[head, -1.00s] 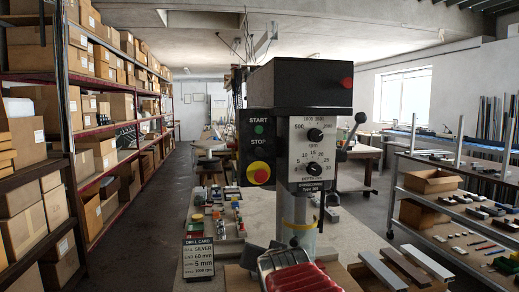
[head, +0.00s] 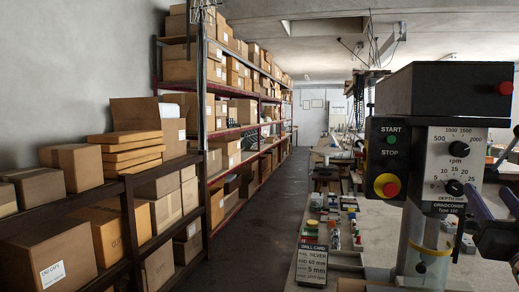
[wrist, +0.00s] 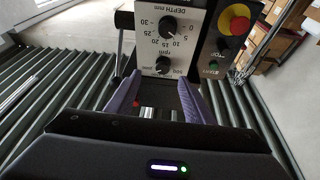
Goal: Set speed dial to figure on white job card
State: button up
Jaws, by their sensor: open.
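The speed dial (head: 459,149) is a black knob marked rpm, with figures from 500 to 2000, on the white panel of the drill head. It shows upside down in the wrist view (wrist: 163,64); its pointer is too small to read surely.
A depth dial (head: 455,188) sits under the speed dial. A red stop button (head: 387,186) and green start button (head: 391,140) are left of the panel. Small coloured items (head: 333,220) lie on the bench. Shelves of boxes (head: 160,205) line the left; the aisle (head: 255,215) is clear.

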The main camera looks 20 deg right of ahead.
aim_at(464, 152)
jog(key=shift+s+a+r+n+t+y, duration=0.4)
jog(key=shift+s+r+n+t, duration=0.1)
jog(key=shift+n+t, duration=0.15)
jog(key=shift+d, duration=0.1)
jog(key=x, duration=1.3)
jog(key=shift+w+d+r, duration=0.1)
jog(key=shift+w+d, duration=0.1)
jog(key=shift+w, duration=0.15)
jog(key=shift+c, duration=0.6)
jog(key=shift+s+d, duration=0.1)
jog(key=c, duration=0.9)
